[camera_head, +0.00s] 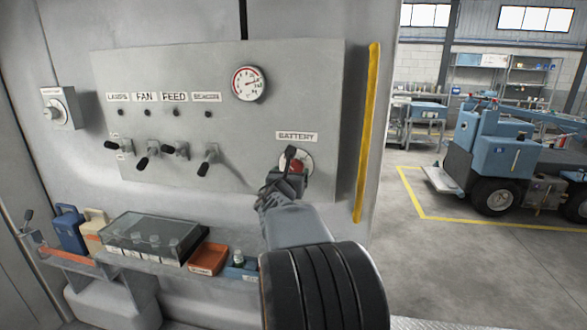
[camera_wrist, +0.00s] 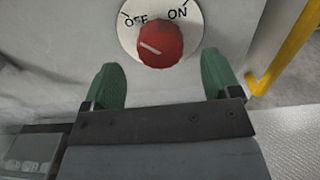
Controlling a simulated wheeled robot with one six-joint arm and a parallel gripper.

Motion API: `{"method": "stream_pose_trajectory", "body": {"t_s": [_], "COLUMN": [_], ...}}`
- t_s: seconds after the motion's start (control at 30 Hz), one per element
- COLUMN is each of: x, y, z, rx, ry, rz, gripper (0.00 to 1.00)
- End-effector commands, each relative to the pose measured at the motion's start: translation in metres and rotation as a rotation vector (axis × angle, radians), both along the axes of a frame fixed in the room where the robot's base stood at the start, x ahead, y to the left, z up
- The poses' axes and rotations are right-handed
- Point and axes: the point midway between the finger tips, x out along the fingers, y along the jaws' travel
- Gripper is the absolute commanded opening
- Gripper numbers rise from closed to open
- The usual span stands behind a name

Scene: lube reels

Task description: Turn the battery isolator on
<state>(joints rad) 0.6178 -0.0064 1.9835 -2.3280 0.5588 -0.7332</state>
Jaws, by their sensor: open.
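The battery isolator is a red round knob (camera_wrist: 160,44) on a white disc (camera_wrist: 126,39) marked OFF and ON. A pale line on the knob slants up to the left, on the OFF side. In the head view the isolator (camera_head: 308,162) sits under the BATTERY label (camera_head: 297,136), partly hidden by my gripper (camera_head: 284,170). In the wrist view my gripper (camera_wrist: 165,82) is open, with green fingertips to the left and right, just below the knob. Nothing is between the fingers, and they appear apart from the knob.
The grey panel (camera_head: 225,110) also carries several black-handled levers (camera_head: 207,162) and a gauge (camera_head: 248,84). A yellow bar (camera_head: 367,130) runs down its right side. Below is a shelf with a clear-lidded case (camera_head: 150,236) and an orange tray (camera_head: 208,259). A blue vehicle (camera_head: 500,150) stands at right.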

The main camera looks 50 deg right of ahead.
Motion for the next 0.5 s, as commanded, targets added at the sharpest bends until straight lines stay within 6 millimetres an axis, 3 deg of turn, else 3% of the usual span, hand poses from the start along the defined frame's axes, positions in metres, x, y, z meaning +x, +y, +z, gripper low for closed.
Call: {"method": "stream_pose_trajectory", "body": {"t_s": [0.2, 0.5], "x": [0.016, 0.025], "y": [-0.027, -0.04], "z": [0.001, 0.0], "rx": [0.001, 0.001], "ry": [-0.001, -0.002], "rz": [-0.002, -0.001], "gripper": [0.83, 0.83]}}
